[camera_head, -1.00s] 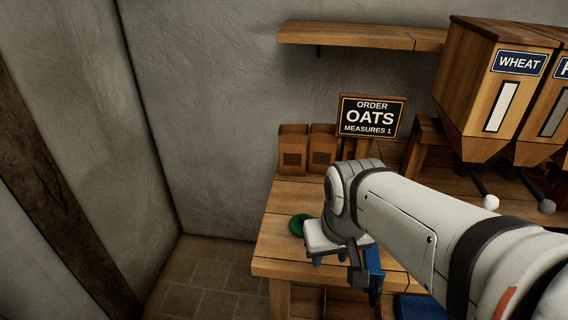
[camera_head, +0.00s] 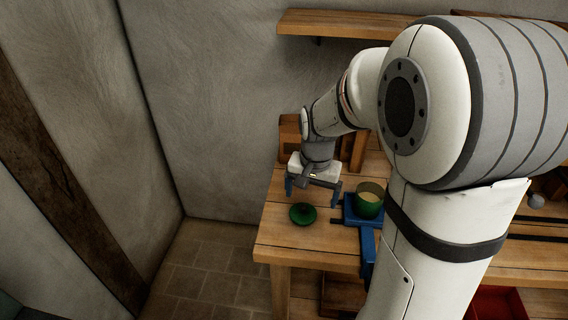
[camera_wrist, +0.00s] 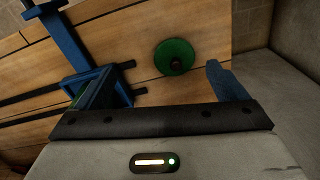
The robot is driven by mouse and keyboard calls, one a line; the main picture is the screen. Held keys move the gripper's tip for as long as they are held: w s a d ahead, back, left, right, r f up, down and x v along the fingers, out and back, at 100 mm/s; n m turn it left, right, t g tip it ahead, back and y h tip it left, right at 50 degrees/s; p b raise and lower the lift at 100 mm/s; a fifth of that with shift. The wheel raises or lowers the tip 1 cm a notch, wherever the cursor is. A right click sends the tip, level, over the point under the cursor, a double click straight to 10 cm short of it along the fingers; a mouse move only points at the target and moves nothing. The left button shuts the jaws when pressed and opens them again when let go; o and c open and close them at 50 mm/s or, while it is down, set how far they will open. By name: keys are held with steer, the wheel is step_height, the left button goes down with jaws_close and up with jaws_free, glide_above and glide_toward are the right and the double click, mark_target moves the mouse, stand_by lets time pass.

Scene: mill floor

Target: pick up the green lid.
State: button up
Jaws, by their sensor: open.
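The green lid (camera_head: 297,215) lies flat on the wooden table (camera_head: 276,240) near its left end. It is a round disc with a small dark knob, and it shows whole in the wrist view (camera_wrist: 171,49). My gripper (camera_head: 313,195) is open and empty, with blue fingers pointing down. It hangs above the table near the lid, not touching it. In the wrist view one finger (camera_wrist: 228,82) shows to the right of the lid; the other side overlaps blue parts and is hard to separate.
A green pot (camera_head: 369,205) with pale contents stands on a blue holder (camera_head: 350,211) right of the lid. Dark rails run along the table to the right. A wooden shelf (camera_head: 340,25) is on the wall. My arm hides much of the right side.

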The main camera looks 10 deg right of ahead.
mark_target(303, 205)
steer(key=shift+o, duration=0.3)
steer(key=w+f, duration=0.1)
steer(key=w+f+m, duration=0.1)
steer(key=w, duration=0.1)
steer(key=w+f+m+p, duration=0.1)
steer(key=w+f, duration=0.1)
steer(key=shift+g, duration=0.4)
steer(key=shift+w+a+f+p, duration=0.15)
steer(key=shift+f+p, duration=0.1)
steer(key=shift+f, duration=1.05)
steer(key=shift+w+d+f+p, duration=0.1)
steer(key=shift+w+f+p, duration=0.1)
steer(key=shift+f, duration=1.1)
steer(key=shift+w+a+f+p, duration=0.15)
steer(key=shift+f+p, duration=0.1)
steer(key=shift+f, duration=1.05)
steer(key=shift+d, duration=0.1)
steer(key=shift+c, duration=0.4)
steer(key=c, duration=1)
